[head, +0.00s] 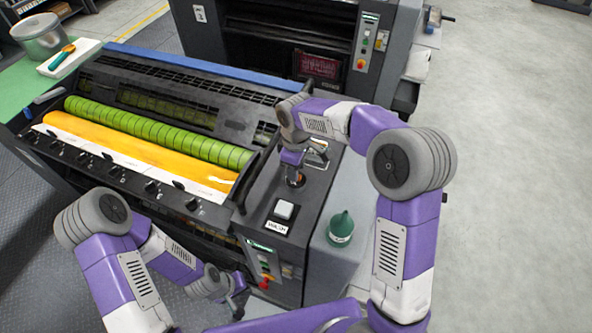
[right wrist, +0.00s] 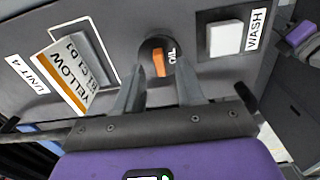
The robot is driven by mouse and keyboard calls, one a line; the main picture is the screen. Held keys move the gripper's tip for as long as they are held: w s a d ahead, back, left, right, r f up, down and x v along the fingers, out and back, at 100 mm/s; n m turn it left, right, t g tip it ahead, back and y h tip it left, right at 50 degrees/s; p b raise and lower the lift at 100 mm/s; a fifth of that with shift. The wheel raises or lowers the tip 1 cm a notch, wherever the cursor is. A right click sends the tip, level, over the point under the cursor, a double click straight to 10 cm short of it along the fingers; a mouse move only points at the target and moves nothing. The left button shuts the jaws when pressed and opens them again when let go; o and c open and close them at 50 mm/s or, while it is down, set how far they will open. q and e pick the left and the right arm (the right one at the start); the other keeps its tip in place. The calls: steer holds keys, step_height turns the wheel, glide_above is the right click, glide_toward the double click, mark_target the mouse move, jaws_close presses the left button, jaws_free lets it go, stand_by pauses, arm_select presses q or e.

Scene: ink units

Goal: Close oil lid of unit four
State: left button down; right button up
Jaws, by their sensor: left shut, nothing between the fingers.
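In the right wrist view, a round dark oil fitting (right wrist: 157,48) with an upright orange piece (right wrist: 159,63) in it sits on the grey panel beside the letters OIL. I cannot tell how the lid sits. The panel carries a "UNIT 4" label (right wrist: 27,75). My left gripper (head: 238,300) is shut and empty, low in front of the machine.
A white WASH button (head: 284,210) is beside the oil fitting. A yellow-labelled card (right wrist: 68,75) stands out from the panel on the other side. Inked rollers (head: 160,130) lie to the left.

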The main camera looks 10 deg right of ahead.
step_height(320, 180, up, 6)
steer(key=shift+f, duration=0.2)
